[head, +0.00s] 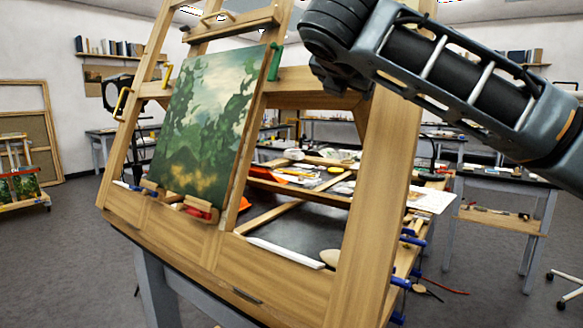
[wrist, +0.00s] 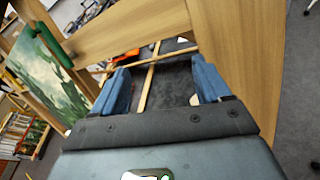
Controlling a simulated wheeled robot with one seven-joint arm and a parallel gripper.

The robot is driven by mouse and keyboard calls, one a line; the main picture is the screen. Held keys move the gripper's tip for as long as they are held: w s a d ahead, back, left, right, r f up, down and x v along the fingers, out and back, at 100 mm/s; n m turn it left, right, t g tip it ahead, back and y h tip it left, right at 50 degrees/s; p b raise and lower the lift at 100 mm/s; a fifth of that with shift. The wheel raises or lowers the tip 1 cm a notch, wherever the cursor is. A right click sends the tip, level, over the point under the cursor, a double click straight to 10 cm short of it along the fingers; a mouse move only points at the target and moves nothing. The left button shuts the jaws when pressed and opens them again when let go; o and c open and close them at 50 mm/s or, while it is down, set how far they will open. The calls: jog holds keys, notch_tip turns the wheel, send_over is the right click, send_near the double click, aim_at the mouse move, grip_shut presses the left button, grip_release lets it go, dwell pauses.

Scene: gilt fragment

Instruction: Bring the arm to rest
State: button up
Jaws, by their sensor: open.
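My arm reaches in from the right in the head view, and its end is in front of the upper right of a wooden easel frame (head: 385,190). The fingers are hidden or too unclear to tell in that view. In the wrist view my gripper (wrist: 165,88) is open, with two blue fingers apart and nothing between them. Behind the gap are wooden bars and a dark surface. A wooden post (wrist: 240,60) of the easel stands close to the right finger. I cannot tell whether any part of my arm touches the easel.
A green landscape painting (head: 205,130) leans on the easel, held by a green clamp (head: 275,62). Blue clamps (head: 410,238) stick out at the lower right. A worktable (head: 500,188) stands behind on the right. Grey floor (head: 480,280) is open at the lower right.

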jog(key=s+a+f+m+y, duration=0.2)
jog(key=a+f+y, duration=0.1)
jog(key=f, duration=0.4)
jog(key=s+a+f+m+g+y, duration=0.1)
jog(key=a+f+y, duration=0.25)
jog(key=f, duration=0.25)
jog(key=s+a+f+m+y, duration=0.2)
jog(key=a+f, duration=0.2)
jog(key=f, duration=0.3)
jog(key=s+d+f+m+t+y, duration=0.1)
jog(key=s+f+m+y, duration=0.1)
jog(key=s+f+m, duration=1.05)
jog(key=s+d+f+m+h, duration=0.25)
jog(key=s+d+f, duration=0.2)
jog(key=s, duration=0.25)
jog(key=s+d+f+m+t+h, duration=0.1)
jog(key=s+d+f+m, duration=0.2)
jog(key=s+f, duration=0.35)
jog(key=s+d+f+m+h, duration=0.1)
jog(key=s+d+f+m, duration=0.15)
jog(key=s, duration=0.65)
jog(key=s+d+r+m+h, duration=0.1)
jog(key=s+d, duration=0.4)
jog(key=s, duration=0.4)
jog(key=s+d+r+m+h, duration=0.1)
jog(key=s+d, duration=0.4)
jog(key=s, duration=0.5)
jog(key=shift+d+r+m+g, duration=0.15)
jog(key=shift+r+m+g, duration=0.15)
jog(key=shift+r+m, duration=0.25)
